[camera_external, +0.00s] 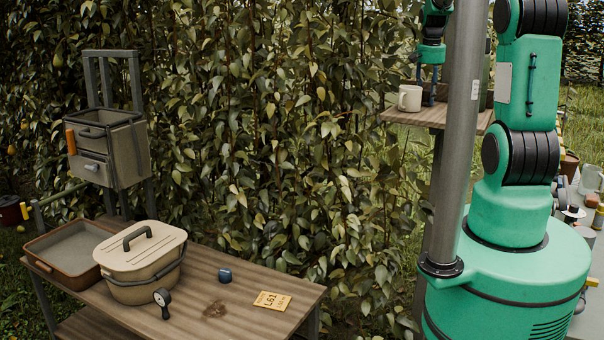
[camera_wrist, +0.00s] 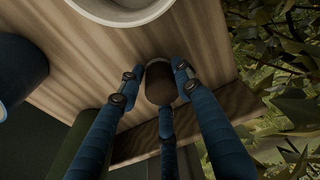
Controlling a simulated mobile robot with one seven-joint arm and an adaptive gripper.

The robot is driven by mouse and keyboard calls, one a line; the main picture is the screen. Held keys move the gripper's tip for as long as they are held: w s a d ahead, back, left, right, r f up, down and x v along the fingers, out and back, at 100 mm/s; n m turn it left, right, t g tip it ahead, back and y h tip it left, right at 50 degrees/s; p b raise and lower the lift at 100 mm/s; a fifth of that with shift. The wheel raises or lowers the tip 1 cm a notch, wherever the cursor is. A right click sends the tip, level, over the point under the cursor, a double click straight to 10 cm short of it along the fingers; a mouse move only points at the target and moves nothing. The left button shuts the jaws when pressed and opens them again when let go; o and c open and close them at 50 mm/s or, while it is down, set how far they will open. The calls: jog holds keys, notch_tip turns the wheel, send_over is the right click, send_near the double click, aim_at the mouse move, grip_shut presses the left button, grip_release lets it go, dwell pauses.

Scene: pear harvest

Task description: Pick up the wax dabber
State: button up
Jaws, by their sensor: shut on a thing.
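A brown, rounded object, likely the wax dabber (camera_wrist: 160,90), sits between the fingers of my gripper (camera_wrist: 156,76) in the wrist view. My gripper is shut on it, low over a wooden shelf near its edge. Its lower part is hidden or too dark to make out. In the external view my gripper (camera_external: 430,97) points down at the small wooden shelf (camera_external: 408,117) at upper right, just right of a pale mug. The dabber cannot be made out there.
The pale mug (camera_external: 410,98) stands close to my gripper; its rim shows in the wrist view (camera_wrist: 120,18). A dark blue rounded object (camera_wrist: 20,70) is at left there. Leaves border the shelf. A separate bench (camera_external: 245,315) holds a lidded pot (camera_external: 135,255) and a tray (camera_external: 45,265).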

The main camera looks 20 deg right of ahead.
jog(key=shift+s+r, duration=0.2)
jog(key=shift+r, duration=0.2)
notch_tip(320, 180, up, 10)
jog(key=shift+r+b, duration=0.25)
jog(key=shift+b, duration=0.1)
jog(key=s+d+b, duration=0.1)
jog(key=s+d, duration=0.1)
jog(key=s, duration=0.7)
jog(key=s+d+b, duration=0.1)
jog(key=s, duration=0.9)
jog(key=shift+d, duration=0.4)
